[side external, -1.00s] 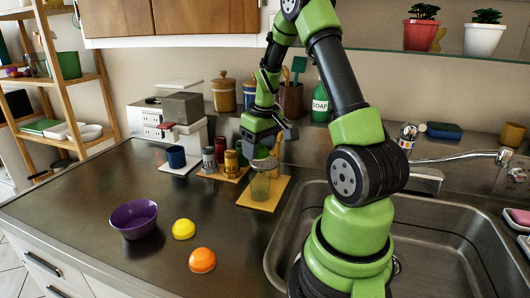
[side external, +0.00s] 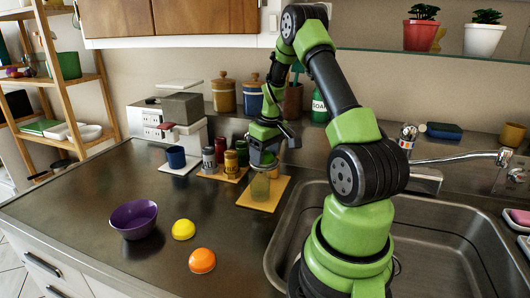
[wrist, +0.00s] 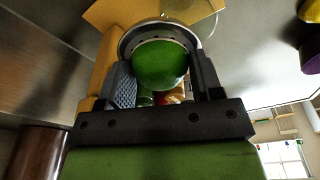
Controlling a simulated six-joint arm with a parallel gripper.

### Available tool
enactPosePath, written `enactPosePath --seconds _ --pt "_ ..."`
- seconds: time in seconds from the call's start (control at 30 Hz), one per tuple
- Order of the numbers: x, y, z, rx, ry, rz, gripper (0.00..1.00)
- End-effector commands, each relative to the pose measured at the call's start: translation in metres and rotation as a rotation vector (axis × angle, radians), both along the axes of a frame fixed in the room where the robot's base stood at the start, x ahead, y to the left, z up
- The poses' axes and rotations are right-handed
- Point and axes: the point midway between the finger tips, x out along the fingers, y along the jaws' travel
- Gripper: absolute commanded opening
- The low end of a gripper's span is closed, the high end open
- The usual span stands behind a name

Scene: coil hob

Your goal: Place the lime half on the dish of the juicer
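The lime half (wrist: 160,65) shows its green peel between the two fingers of my gripper (wrist: 161,72) in the wrist view. My gripper is shut on it, with a finger close against each side. The grey dish of the juicer (wrist: 127,42) shows as a ring around and beneath the lime; whether the lime touches it I cannot tell. In the side view my gripper (side external: 264,157) points down right over the juicer (side external: 260,188), a greenish clear vessel upright on a wooden board (side external: 280,190). There the gripper hides the dish and the lime.
A yellow half fruit (side external: 183,229), an orange half fruit (side external: 202,261) and a purple bowl (side external: 134,220) sit on the front counter. Several jars (side external: 231,164) and a blue mug (side external: 176,157) stand left of the juicer. The sink (side external: 430,245) is to the right.

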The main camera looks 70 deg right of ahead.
Motion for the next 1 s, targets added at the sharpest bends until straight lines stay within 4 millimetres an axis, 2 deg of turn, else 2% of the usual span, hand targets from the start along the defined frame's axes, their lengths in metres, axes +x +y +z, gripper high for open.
enactPosePath --seconds 0.03,0.1,0.47,0.57,0.8,1.0 --pt "0.0 0.0 0.0 0.0 0.0 0.0 0.71" --pt "0.0 0.0 0.0 0.0 0.0 0.0 0.85" --pt "0.0 0.0 0.006 -0.003 -0.002 0.0 0.85" --pt "-0.002 0.0 0.02 -0.005 -0.003 0.0 0.85" --pt "-0.009 0.003 0.073 -0.008 -0.005 -0.001 0.85" --pt "-0.014 0.005 0.107 -0.004 -0.003 0.0 0.85"
